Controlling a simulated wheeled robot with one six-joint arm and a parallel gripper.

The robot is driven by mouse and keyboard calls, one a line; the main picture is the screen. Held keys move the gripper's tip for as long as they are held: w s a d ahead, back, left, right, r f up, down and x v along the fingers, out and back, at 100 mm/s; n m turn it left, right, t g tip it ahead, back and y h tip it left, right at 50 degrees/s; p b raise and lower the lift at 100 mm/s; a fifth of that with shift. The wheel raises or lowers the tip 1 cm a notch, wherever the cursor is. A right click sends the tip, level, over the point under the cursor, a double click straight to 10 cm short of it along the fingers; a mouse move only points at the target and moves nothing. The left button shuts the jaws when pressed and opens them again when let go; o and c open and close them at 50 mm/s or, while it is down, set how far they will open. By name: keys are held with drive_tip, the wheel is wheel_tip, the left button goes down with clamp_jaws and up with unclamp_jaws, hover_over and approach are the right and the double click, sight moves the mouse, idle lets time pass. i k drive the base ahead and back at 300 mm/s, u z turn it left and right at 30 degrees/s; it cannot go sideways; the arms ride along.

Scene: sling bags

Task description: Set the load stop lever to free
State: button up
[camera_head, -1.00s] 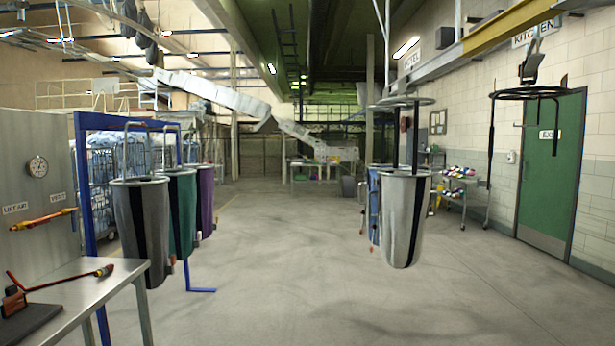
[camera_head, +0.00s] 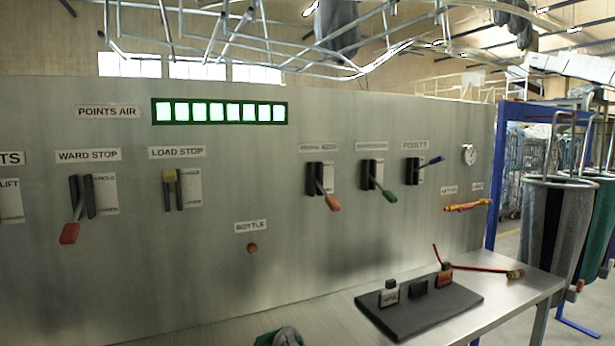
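The load stop lever (camera_head: 170,176) is on the grey wall panel (camera_head: 330,120) at left, under the LOAD STOP label (camera_head: 177,152). Its yellow knob is at the top of a dark slotted bracket. A small white plate (camera_head: 193,187) beside it has print at top and bottom, too small to read surely. The knob is level with the upper print. My gripper is not in view.
The ward stop lever (camera_head: 70,232), red-tipped, points down to the left. Orange, green and blue levers are further right. A steel bench (camera_head: 510,287) with a dark block (camera_head: 420,312) stands below the panel. Hanging bags (camera_head: 545,230) are at far right.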

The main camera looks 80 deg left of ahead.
sight(168, 176)
drive_tip(key=u, duration=1.4)
drive_tip(key=k, duration=0.2)
drive_tip(key=u, duration=2)
drive_tip(key=i, duration=1.2)
drive_tip(key=z, duration=0.65)
